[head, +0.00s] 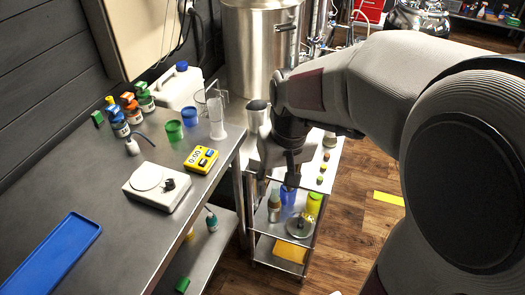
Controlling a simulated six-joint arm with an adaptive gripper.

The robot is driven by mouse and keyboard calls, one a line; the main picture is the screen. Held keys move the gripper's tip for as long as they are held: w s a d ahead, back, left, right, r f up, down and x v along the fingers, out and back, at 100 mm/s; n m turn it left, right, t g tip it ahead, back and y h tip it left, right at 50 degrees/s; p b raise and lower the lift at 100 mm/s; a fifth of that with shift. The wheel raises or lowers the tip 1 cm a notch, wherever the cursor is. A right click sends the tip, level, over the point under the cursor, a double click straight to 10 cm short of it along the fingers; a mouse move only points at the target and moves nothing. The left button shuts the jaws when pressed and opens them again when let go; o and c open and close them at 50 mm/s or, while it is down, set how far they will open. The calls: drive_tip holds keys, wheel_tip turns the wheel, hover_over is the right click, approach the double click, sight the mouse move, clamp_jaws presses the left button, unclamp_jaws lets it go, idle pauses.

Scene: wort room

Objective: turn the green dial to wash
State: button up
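I cannot pick out a dial that is clearly green, nor a mark reading wash. A white device with a flat round plate (155,188) sits on the steel bench and has a small black knob (169,184) on its right side. A yellow box with dark buttons (201,159) lies behind it, to the right. My gripper (277,188) hangs pointing down over the steel cart, right of the bench. Its two fingers look apart with nothing between them. My gripper and arm hide part of the cart's top.
A blue tray (52,254) lies at the bench's front left. Capped bottles (120,121), a green cup (174,131), a blue cup (189,116) and a white jug (178,87) stand at the back. A large steel pot (258,45) stands behind. The cart's lower shelves hold bottles and a yellow item (290,251).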

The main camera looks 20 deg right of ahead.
drive_tip(key=w+d+f+t, duration=0.1)
drive_tip(key=w+d+f, duration=0.1)
drive_tip(key=w, duration=0.5)
drive_tip(key=w+d+f+n, duration=0.1)
drive_tip(key=w+d, duration=0.3)
drive_tip(key=w, duration=0.4)
drive_tip(key=w+d+f+n+t, duration=0.1)
drive_tip(key=w+d+f, duration=0.2)
drive_tip(key=w, duration=0.4)
drive_tip(key=shift+w+f+t, duration=0.2)
drive_tip(key=shift+f+t, duration=0.1)
drive_tip(key=shift+f, duration=0.1)
drive_tip(key=shift+x, duration=3.9)
drive_tip(key=shift+d, duration=0.1)
clamp_jaws()
